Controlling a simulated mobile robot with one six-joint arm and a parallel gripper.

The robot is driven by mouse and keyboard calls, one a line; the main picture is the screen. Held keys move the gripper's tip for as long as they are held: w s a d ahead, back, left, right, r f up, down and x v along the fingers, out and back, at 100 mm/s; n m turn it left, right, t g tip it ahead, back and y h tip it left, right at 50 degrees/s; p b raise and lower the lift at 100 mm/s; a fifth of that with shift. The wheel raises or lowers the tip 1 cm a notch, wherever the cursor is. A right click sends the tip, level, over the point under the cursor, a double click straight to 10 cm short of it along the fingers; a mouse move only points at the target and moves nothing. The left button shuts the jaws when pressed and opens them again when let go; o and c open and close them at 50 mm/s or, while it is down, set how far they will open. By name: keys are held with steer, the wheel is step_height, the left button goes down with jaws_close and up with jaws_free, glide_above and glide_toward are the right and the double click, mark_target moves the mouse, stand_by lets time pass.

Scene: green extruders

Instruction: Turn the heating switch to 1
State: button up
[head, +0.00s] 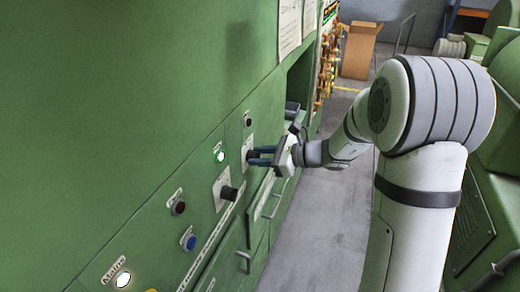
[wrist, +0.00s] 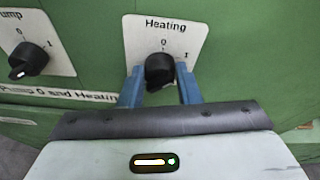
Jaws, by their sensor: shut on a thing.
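The heating switch (wrist: 159,68) is a black rotary knob on a white plate (wrist: 190,32) marked "Heating", with 0 above it and 1 to its upper right. I cannot make out which mark it points to. My gripper (wrist: 160,86) has its two blue fingers on either side of the knob and is shut on it. In the head view my gripper (head: 259,156) reaches left to the green panel, and its fingertips meet the dark knob (head: 250,155) there.
The pump switch (wrist: 26,62) is a similar black knob to the left on its own plate. Lit and coloured buttons, such as the green light (head: 219,156) and blue button (head: 190,242), line the green panel. Drawer handles (head: 243,262) stick out below. Grey floor (head: 318,205) is clear.

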steer(key=shift+w+m+g+y+p, duration=0.15)
steer(key=shift+m+g+y+p, duration=0.25)
steer(key=shift+m+p, duration=0.65)
steer(key=o, duration=1)
steer(key=shift+c, duration=0.2)
steer(key=shift+d, duration=0.1)
steer(key=b+v, duration=0.1)
steer(key=v, duration=0.6)
steer(key=shift+d+b, duration=0.3)
steer(key=shift+d, duration=0.05)
steer(key=shift+r, duration=0.15)
